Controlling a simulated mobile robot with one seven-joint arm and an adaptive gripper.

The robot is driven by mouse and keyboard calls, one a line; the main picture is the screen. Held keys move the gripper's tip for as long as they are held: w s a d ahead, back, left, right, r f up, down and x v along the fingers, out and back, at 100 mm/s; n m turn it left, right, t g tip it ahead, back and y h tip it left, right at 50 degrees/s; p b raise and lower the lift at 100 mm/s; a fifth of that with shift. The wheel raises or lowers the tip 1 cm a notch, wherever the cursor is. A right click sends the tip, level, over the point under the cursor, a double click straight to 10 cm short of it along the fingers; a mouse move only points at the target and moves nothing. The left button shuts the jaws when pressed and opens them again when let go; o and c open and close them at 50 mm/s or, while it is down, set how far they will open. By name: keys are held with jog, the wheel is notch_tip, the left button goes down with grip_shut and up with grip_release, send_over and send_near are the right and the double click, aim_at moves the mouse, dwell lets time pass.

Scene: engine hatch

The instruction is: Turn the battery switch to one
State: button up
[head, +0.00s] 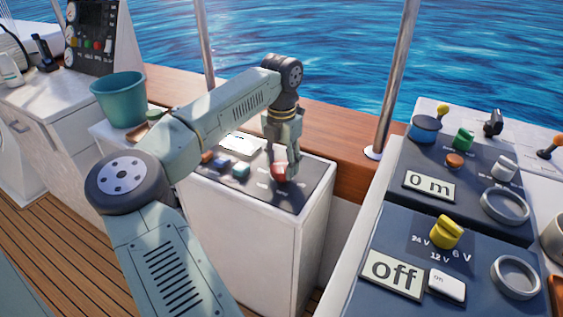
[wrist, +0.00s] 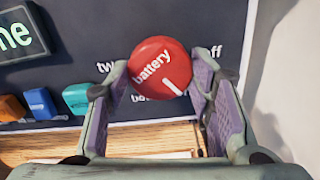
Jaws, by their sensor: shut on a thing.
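The battery switch is a round red knob (wrist: 160,70) with "battery" in white on its face and a short white mark near its lower right edge. It sits on a dark panel (wrist: 85,62); in the head view the red knob (head: 278,173) is at the panel's right part. My gripper (wrist: 160,88) has its two fingers on either side of the knob, shut on it. In the head view my gripper (head: 283,158) reaches down onto the knob. The printed labels around it are partly covered; bits like "tw", "ff" and "bo" show.
A dark display (wrist: 18,35) with cut-off text ending in "ne" is at upper left. Blue (wrist: 40,103), teal (wrist: 76,98) and orange (wrist: 11,107) controls sit left of the knob. A teal bucket (head: 118,100) stands left; another control console (head: 390,242) stands right.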

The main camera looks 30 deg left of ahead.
aim_at(281, 166)
jog(key=shift+w+m, duration=0.1)
jog(key=shift+m, duration=0.6)
jog(key=o, duration=1.2)
notch_tip(281, 166, up, 12)
jog(key=shift+r, duration=0.1)
dwell(0.3)
